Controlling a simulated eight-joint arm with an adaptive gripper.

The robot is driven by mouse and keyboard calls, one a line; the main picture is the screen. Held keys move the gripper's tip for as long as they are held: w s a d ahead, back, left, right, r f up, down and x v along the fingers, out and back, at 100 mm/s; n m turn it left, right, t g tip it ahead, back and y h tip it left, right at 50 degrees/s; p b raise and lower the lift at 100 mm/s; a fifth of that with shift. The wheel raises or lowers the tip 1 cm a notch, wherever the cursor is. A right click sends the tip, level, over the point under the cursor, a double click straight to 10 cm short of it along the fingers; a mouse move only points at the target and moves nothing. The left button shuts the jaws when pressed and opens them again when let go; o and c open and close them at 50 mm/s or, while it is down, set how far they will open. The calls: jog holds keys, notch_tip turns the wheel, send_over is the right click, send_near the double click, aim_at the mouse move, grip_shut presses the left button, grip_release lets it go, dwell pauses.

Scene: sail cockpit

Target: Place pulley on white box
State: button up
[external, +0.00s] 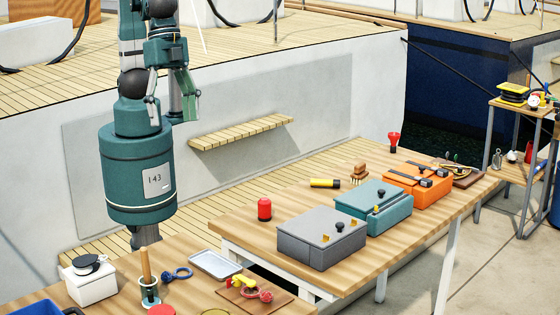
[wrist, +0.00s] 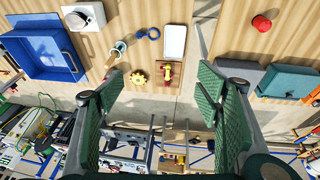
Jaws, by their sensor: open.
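A white box (external: 91,284) stands on the near table at lower left, with a round black-and-white item (external: 88,264) on its lid. The box also shows at the top left of the wrist view (wrist: 92,13). I cannot tell for sure which item is the pulley. A blue ring-shaped piece (external: 177,274) lies right of the box, and a red-and-yellow piece (external: 262,294) lies on a small wooden board. My gripper (external: 168,113) is open, empty and high above the tables. In the wrist view, its fingers (wrist: 160,84) are spread wide.
A cup with a wooden-handled tool (external: 149,292), a pale tray (external: 215,264) and a blue bin (wrist: 45,50) share the near table. Grey (external: 320,242), teal (external: 388,212) and orange (external: 430,190) cases and a red canister (external: 264,209) occupy the far table.

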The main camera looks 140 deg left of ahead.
jog(key=s+a+t, duration=0.2)
jog(key=s+a, duration=0.5)
jog(key=a, duration=0.4)
jog(key=s+a+t+y, duration=0.1)
jog(key=s+a, duration=0.7)
jog(key=a, duration=0.3)
jog(key=shift+s+t, duration=0.15)
jog(key=shift+t, duration=0.25)
